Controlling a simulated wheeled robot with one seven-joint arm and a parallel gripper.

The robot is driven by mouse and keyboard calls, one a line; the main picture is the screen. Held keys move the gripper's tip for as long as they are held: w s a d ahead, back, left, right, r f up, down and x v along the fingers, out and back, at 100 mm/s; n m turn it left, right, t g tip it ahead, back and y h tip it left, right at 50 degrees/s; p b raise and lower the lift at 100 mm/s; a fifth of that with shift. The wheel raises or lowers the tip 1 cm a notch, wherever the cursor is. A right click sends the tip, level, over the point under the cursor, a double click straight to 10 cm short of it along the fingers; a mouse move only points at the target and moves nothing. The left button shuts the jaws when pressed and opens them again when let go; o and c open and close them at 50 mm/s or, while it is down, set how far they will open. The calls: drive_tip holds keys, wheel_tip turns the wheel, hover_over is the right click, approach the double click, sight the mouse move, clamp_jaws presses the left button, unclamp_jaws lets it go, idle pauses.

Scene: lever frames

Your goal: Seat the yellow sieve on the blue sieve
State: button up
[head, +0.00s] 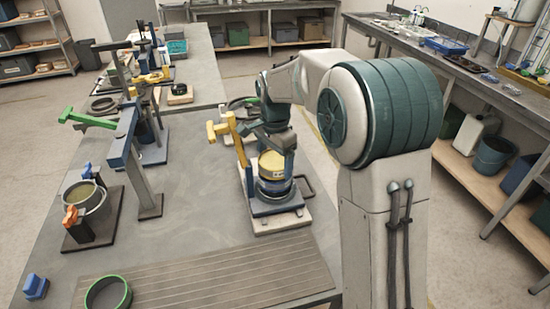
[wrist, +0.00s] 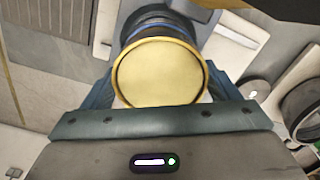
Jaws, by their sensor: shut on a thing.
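The yellow sieve (head: 272,164), a short round ring with a pale label, is held upright between the fingers of my gripper (head: 272,143). In the wrist view the yellow sieve (wrist: 160,72) shows its round face and rim, with a gripper finger on each side. The blue sieve (head: 273,187) is directly below it, on a blue plate over a pale base. Its blue and dark side (wrist: 158,22) shows past the yellow rim in the wrist view. The two look very close and roughly in line. I cannot tell whether they touch or whether the yellow one is seated.
A yellow-handled lever (head: 236,137) stands just left of the sieves. A grey post with a blue arm (head: 140,160) stands further left, near a metal pot (head: 87,197). A ribbed mat (head: 205,275) and green-rimmed ring (head: 108,293) lie in front.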

drive_tip(key=shift+f, duration=0.35)
idle(0.4)
drive_tip(key=o, duration=1)
drive_tip(key=shift+r, duration=0.1)
wheel_tip(320, 180, up, 14)
drive_tip(key=shift+f, duration=0.2)
drive_tip(key=s+d+f+n+t, duration=0.1)
drive_tip(key=s+d+f+n, duration=0.2)
drive_tip(key=s, duration=0.5)
drive_tip(key=s+d+f+n+t, duration=0.1)
drive_tip(key=s+d+f+n, duration=0.3)
drive_tip(key=s, duration=0.5)
drive_tip(key=s+d+f+n+t, duration=0.1)
drive_tip(key=s+d+f+n, duration=0.2)
drive_tip(key=s, duration=0.5)
drive_tip(key=shift+s+d+f+n, duration=0.2)
drive_tip(key=shift+s+d+n, duration=0.15)
drive_tip(key=shift+d, duration=0.2)
